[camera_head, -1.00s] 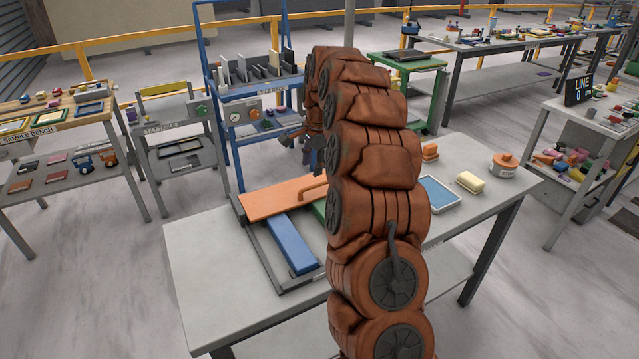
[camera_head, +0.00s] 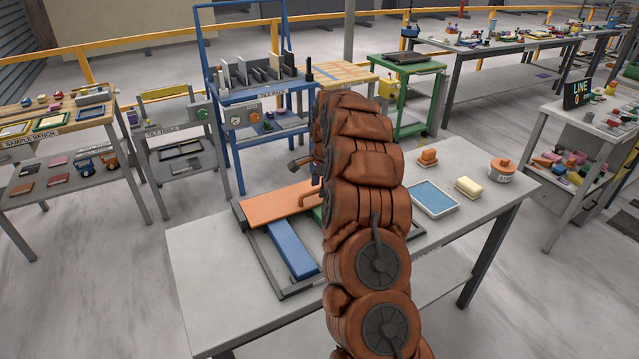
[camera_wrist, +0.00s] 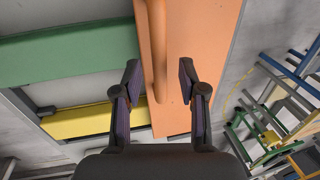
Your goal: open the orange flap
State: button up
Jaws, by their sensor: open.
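My gripper (camera_wrist: 158,78) is open, with one finger on each side of the handle in the picture. I cannot tell whether the fingers reach down around it or touch it. In the head view the gripper is mostly hidden.
A blue panel (camera_head: 292,248) lies in the frame in front of the flap. A green panel (camera_wrist: 70,55) and a yellow one (camera_wrist: 90,119) show in the wrist view. A blue tray (camera_head: 433,199), a butter-coloured block (camera_head: 468,187) and a lidded pot (camera_head: 502,170) stand to the right.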

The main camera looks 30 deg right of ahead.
jog(key=shift+f, duration=0.25)
jog(key=shift+c, duration=0.3)
grip_shut()
